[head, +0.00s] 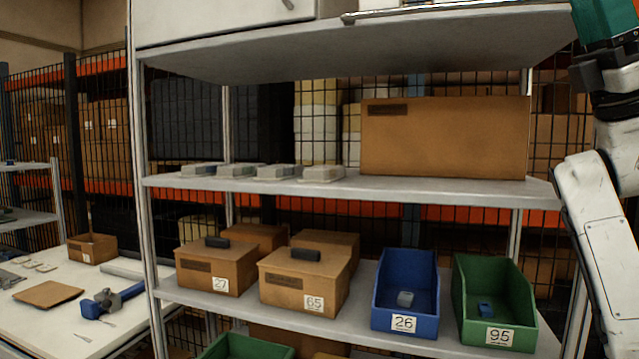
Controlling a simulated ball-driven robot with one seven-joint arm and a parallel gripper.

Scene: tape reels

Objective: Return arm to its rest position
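My white arm (603,225) stands along the right edge of the head view, bent upward. Its upper part has dark joints and a teal section that the top right corner cuts off. My gripper's fingers do not show, so I cannot see whether it holds anything. The arm is in front of the right end of the shelf rack (470,193) and hides part of the mesh fence behind.
Several grey pieces (322,173) and a large cardboard box (444,138) stand on the middle shelf. Below are cardboard boxes (287,287) with black items on top, a blue bin (380,310) and a green bin (466,322). A white table (60,325) is at left.

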